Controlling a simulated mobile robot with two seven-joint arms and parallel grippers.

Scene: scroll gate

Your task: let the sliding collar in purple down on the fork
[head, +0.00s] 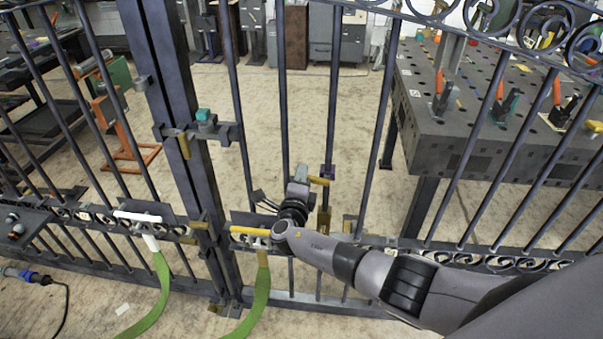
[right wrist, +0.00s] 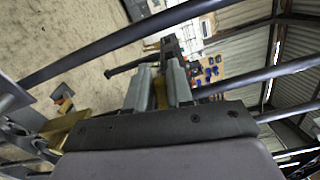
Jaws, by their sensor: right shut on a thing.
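The purple sliding collar (head: 328,171) sits on an upright bar of the gate in the head view, with a brass-coloured tab (head: 318,180) sticking out to its left. My right gripper (head: 307,182) is shut on this tab. In the right wrist view the tab (right wrist: 160,92) shows between the two grey fingers. Below the collar, a brass piece (head: 323,220) stands on the same bar line, apart from the collar; it looks like the fork, but its shape is too small to be sure. My left gripper is not in view.
A dark post (head: 165,100) with a teal-topped latch (head: 204,116) stands to the left. A yellow handle (head: 250,231) and a white handle (head: 138,217) with green straps are low on the gate. Bars surround my right gripper. A dark worktable (head: 440,130) stands behind.

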